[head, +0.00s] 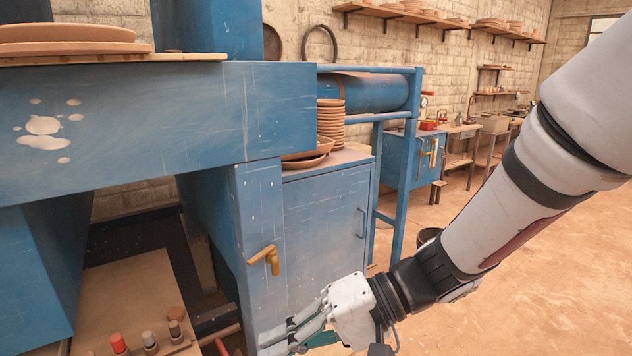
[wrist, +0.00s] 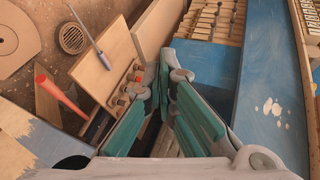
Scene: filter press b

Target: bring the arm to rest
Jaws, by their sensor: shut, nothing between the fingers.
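My arm reaches in from the right of the head view. Whether the fingers touch anything below cannot be told.
A blue press beam (head: 150,115) spans the left, also seen in the wrist view (wrist: 275,85). Below it is a wooden board (head: 130,300) with several knobs. Stacked clay plates (head: 331,125) stand on the cabinet. Open floor (head: 520,270) lies to the right.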

